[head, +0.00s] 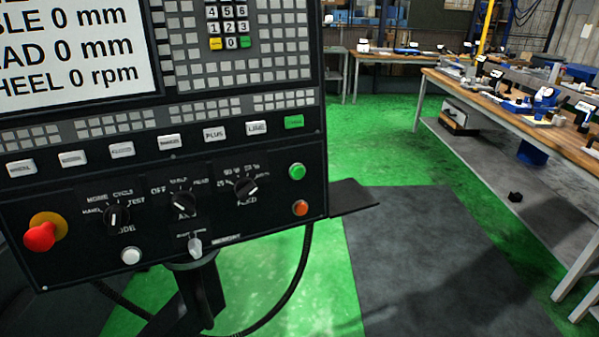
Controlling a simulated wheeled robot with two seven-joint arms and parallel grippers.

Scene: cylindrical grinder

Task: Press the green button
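A round green button (297,171) sits at the right end of the lower row on the dark control panel (150,260). A round orange-red button (300,208) is just below it. A rectangular green key (294,122) is higher up, at the right end of a row of pale keys. Neither of my grippers shows in the head view, and nothing covers the round green button.
A red mushroom knob (40,236) sticks out at the panel's lower left, with several rotary switches beside it. A small dark shelf (350,198) juts out right of the panel. Workbenches (500,98) stand at right; the floor between is open.

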